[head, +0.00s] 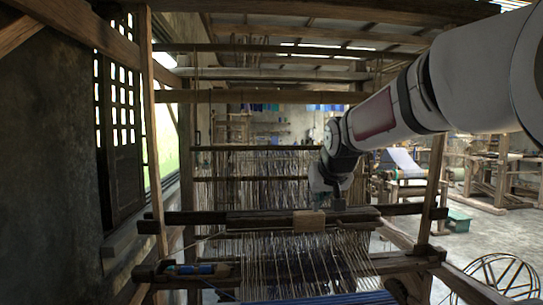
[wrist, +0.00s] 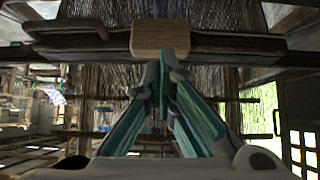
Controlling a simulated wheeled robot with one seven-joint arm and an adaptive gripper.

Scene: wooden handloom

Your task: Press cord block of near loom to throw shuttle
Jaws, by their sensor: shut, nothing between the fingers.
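The cord block, a pale wooden block (head: 309,220), sits on the dark crossbeam of the near loom (head: 258,248). The block also shows at the top centre of the wrist view (wrist: 160,38). My gripper (head: 338,203) is just right of and slightly above the block in the head view. In the wrist view its teal-sided fingers (wrist: 168,55) meet at the tips, shut and empty, and overlap the block's lower edge. I cannot tell whether they touch it. A blue shuttle-like piece (head: 195,269) lies in the holder at the loom's left end.
Warp threads (head: 300,262) stretch below the crossbeam, with blue cloth (head: 320,299) at the front. Wooden posts (head: 432,190) and upper beams (head: 260,97) frame the loom. Open floor (head: 475,233) and a round wooden frame (head: 503,276) are at right.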

